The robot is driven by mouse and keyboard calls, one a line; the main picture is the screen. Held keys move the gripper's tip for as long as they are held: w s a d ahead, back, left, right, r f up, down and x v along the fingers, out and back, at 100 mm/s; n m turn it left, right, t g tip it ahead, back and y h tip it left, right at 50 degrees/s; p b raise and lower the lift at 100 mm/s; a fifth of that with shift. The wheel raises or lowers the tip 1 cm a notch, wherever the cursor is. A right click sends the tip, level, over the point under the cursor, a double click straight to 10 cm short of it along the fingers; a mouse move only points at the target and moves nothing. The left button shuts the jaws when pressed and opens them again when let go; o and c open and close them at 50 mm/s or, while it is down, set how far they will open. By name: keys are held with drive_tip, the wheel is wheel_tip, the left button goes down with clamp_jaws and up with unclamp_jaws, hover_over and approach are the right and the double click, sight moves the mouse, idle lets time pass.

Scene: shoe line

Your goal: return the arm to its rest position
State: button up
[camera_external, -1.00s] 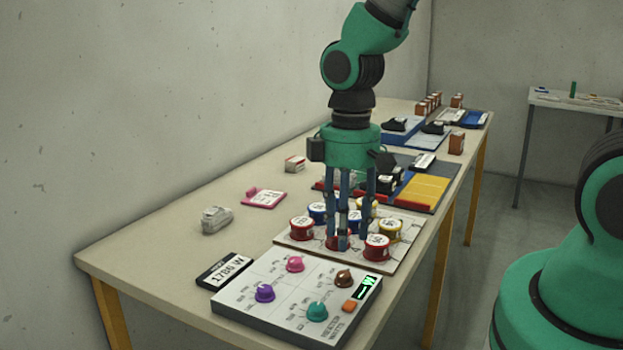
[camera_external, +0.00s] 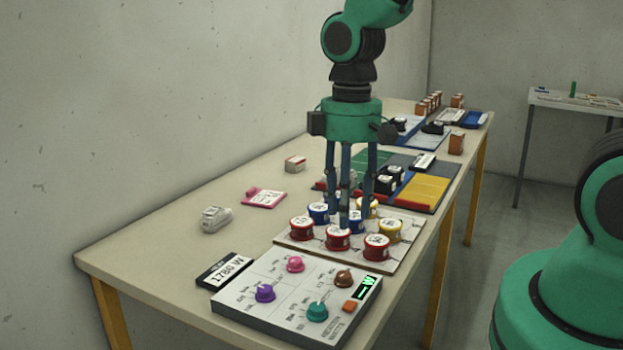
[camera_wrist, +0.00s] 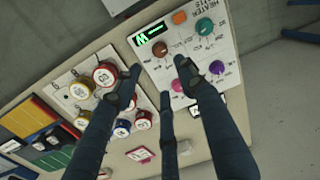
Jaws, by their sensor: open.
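My gripper (camera_external: 350,215) points straight down over the white board (camera_external: 398,262) of round containers, its three fingers spread and empty. A red container (camera_external: 337,239) stands on the board just below the fingertips. Other red containers (camera_external: 376,247) (camera_external: 301,228), a blue one (camera_external: 318,212) and a yellow one (camera_external: 389,230) stand around it; the fingers partly hide some behind. In the wrist view the open fingers (camera_wrist: 160,85) reach between the container board and the knob panel, with a red container (camera_wrist: 105,74) beside one finger.
The knob panel (camera_external: 235,297) with coloured knobs lies in front, beside a 1780 W sign (camera_external: 223,270). A grey object (camera_external: 216,219) and a pink-edged card (camera_external: 264,198) lie to the left. Coloured trays (camera_external: 425,192) lie behind. The air above the table's left side is clear.

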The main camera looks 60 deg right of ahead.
drive_tip(key=shift+r, duration=0.1)
drive_tip(key=s+a+r+m+t, duration=0.1)
drive_tip(key=s+r, duration=0.3)
drive_tip(key=r, duration=0.5)
drive_tip(key=s+a+r+m+t, duration=0.1)
drive_tip(key=s+a+r+t, duration=0.1)
drive_tip(key=r, duration=0.7)
drive_tip(key=s+a+r+m+t, duration=0.1)
drive_tip(key=s+r+t, duration=0.1)
drive_tip(key=s+r, duration=0.4)
wheel_tip(320, 180, up, 3)
drive_tip(key=shift+a+t+h, duration=0.3)
drive_tip(key=shift+t, duration=0.1)
